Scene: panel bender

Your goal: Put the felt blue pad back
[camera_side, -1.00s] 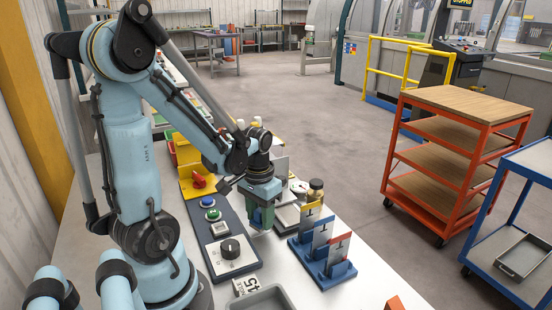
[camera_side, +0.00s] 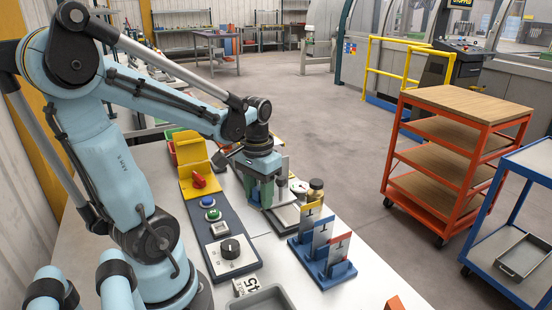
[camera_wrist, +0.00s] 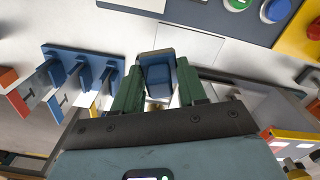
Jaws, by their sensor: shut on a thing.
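My gripper (camera_side: 262,197) is above the white bench, beyond the blue rack in the side view. In the wrist view its two green fingers (camera_wrist: 158,78) are shut on a blue pad (camera_wrist: 157,70), a dark blue block with a paler face. The side view does not show the pad clearly between the fingers. A pale square plate (camera_wrist: 190,45) lies on the bench just past the pad in the wrist view. The pad appears above the bench, though I cannot tell the exact gap.
A dark control panel (camera_side: 222,232) with buttons, a red switch and a knob runs left of the gripper. A blue rack (camera_side: 325,268) with upright angled pieces stands nearer the camera. A grey tray (camera_side: 265,300) sits at the front.

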